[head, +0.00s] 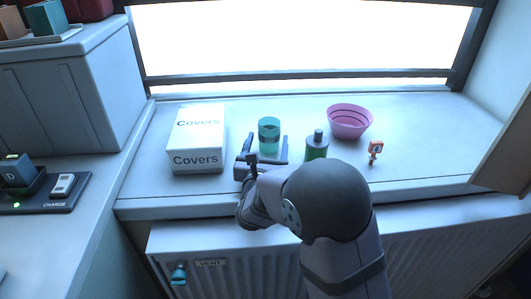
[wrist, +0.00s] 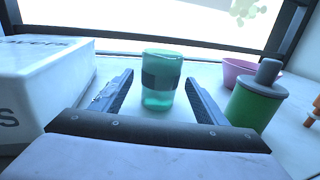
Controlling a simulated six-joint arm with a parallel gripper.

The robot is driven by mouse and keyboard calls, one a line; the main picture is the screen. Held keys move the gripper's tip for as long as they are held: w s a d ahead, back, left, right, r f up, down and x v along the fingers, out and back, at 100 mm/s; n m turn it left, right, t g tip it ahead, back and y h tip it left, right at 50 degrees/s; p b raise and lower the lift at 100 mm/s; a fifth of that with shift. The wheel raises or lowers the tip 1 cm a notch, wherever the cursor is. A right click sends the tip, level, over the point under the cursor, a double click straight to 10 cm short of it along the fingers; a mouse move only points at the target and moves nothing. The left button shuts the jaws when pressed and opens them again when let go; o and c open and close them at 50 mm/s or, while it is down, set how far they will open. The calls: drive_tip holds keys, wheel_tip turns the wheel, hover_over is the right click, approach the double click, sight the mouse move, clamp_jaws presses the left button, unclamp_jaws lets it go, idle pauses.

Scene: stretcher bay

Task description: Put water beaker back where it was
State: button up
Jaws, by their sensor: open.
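The water beaker (head: 269,134) is a teal, see-through cup with a dark band. It stands upright on the white ledge below the window. In the wrist view the beaker (wrist: 161,80) is centred ahead, between and slightly beyond the two fingertips. My gripper (head: 265,150) is open, low over the ledge, with its fingers pointing toward the beaker. In the wrist view my gripper (wrist: 158,88) has a finger on each side, with gaps to the beaker. The fingers do not appear to touch it.
A white Covers box (head: 197,140) stands left of the beaker. A green bottle with a grey cap (head: 316,146) stands close at right, near the right finger. The window is behind.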

sight(268, 141)
drive_tip(key=shift+v, duration=2.15)
